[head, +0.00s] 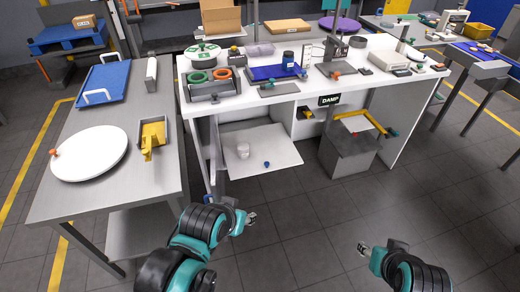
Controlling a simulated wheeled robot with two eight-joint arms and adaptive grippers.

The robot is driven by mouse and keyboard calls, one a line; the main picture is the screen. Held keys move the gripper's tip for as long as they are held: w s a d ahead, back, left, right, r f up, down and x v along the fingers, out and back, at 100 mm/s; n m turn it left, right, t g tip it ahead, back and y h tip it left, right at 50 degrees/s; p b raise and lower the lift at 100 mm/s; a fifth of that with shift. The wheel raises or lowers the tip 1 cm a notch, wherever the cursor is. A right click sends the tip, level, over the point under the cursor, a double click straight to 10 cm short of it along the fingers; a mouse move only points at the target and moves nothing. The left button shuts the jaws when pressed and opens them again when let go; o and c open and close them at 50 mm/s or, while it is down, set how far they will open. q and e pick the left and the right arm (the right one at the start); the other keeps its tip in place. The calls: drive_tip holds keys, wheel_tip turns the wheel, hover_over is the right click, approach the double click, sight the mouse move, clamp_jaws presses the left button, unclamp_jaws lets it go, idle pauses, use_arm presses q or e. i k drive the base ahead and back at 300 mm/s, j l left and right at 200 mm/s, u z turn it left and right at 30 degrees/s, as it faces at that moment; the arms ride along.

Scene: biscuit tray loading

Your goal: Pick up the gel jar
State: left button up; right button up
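A small whitish jar (243,150) stands upright on the lowered white panel (270,147) under the white bench. A dark blue jar (288,60) stands on the blue mat on the bench top. I cannot tell from looks alone which one is the gel jar. My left gripper (248,218) is in front of and below the white panel, apart from both jars. My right gripper (366,250) is low at the right over the floor, apart from everything. Both grippers look empty; their finger opening is too small to tell.
A small blue knob (267,164) is on the white panel near the whitish jar. A grey box (345,155) with a yellow-edged top stands right of it, below a DAMP sign (330,99). A grey table (75,200) stands at left. The floor (330,220) between my arms is clear.

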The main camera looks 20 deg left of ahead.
sight(243, 148)
drive_tip(key=i+u, duration=0.3)
drive_tip(key=i, duration=0.25)
drive_tip(key=i+l+u, duration=0.3)
drive_tip(key=i, duration=0.25)
